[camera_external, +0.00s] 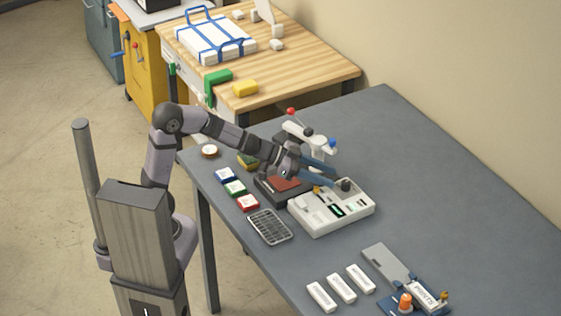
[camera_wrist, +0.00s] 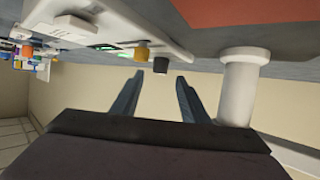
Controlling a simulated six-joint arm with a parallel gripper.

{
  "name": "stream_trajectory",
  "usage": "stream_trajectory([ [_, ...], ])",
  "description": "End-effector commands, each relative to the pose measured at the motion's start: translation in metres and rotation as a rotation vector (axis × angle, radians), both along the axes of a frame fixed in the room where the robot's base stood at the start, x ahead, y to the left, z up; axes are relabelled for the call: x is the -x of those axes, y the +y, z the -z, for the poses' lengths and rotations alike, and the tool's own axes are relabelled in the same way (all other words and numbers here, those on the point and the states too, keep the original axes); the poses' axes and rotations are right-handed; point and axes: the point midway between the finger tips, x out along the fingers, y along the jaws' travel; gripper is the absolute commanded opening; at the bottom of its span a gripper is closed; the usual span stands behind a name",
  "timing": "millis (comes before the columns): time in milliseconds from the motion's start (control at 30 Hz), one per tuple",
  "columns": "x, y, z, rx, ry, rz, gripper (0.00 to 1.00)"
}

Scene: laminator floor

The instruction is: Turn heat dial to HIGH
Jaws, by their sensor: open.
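Which is the heat dial, and any HIGH mark, I cannot read. My gripper (camera_external: 335,174) is open, its blue fingers reaching over the machine's back edge near the dark dial. In the wrist view the dark dial (camera_wrist: 160,65) appears just ahead of and between the fingertips of my gripper (camera_wrist: 159,77), seemingly not gripped. The yellow knob (camera_wrist: 141,54) is just left of it.
A white stand with coloured knobs (camera_external: 312,138) rises behind my gripper. A dark box with a red top (camera_external: 283,183) sits left of the machine. Coloured blocks (camera_external: 235,188) and a dark grid tray (camera_external: 269,227) lie nearby.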

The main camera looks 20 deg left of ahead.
Motion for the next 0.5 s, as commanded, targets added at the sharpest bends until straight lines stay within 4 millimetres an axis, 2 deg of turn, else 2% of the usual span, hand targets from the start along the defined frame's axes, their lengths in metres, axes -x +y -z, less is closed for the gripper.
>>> stream_trajectory([
  [333, 0.0, 0.001, -0.001, 0.0, 0.0, 0.001, 0.41],
  [500, 0.005, -0.009, -0.01, 0.023, 0.021, 0.001, 0.41],
])
